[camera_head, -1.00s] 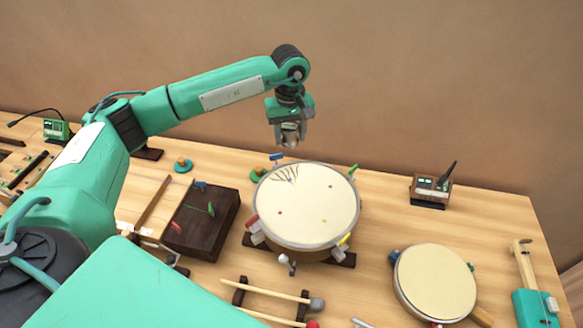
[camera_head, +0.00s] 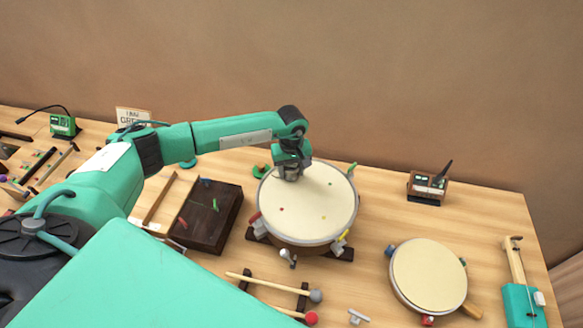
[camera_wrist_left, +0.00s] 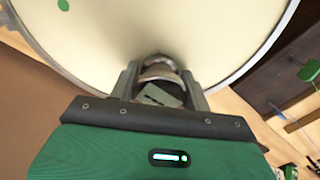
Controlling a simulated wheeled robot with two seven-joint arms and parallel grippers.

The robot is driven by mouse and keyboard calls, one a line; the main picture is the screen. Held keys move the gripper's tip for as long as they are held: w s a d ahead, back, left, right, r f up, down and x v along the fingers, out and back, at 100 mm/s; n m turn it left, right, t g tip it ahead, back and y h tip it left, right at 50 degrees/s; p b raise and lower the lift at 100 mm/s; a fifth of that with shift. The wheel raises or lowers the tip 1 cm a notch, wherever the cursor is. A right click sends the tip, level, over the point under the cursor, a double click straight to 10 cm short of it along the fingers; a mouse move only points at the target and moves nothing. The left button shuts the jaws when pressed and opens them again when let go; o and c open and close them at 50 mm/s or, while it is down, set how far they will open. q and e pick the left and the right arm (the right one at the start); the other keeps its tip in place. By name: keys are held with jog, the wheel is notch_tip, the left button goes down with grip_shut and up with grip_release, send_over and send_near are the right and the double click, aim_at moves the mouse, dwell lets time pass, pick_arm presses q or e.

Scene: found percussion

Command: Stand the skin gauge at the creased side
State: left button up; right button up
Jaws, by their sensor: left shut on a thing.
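The large drum (camera_head: 318,205) has a cream skin with small coloured dots and several coloured tuning pieces around its rim. My left gripper (camera_head: 289,176) is over the far left part of the skin, where the crease lines are now hidden behind it. In the left wrist view the gripper (camera_wrist_left: 160,82) is shut on the skin gauge (camera_wrist_left: 160,70), a rounded grey metal piece between the two fingers. The drum skin (camera_wrist_left: 130,30) lies just beyond the gauge. I cannot tell whether the gauge touches the skin. My right gripper is not in view.
A dark wooden box (camera_head: 206,222) stands left of the drum. Mallets (camera_head: 268,287) lie on a rack in front. A smaller drum (camera_head: 430,275) sits to the right, with a meter (camera_head: 428,187) behind it.

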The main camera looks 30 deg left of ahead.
pick_arm(q)
jog(key=shift+f, duration=0.15)
jog(key=o, duration=1.2)
jog(key=shift+r, duration=0.2)
notch_tip(320, 180, up, 11)
jog(key=b, duration=0.3)
jog(key=shift+b, duration=0.3)
jog(key=shift+r, duration=0.55)
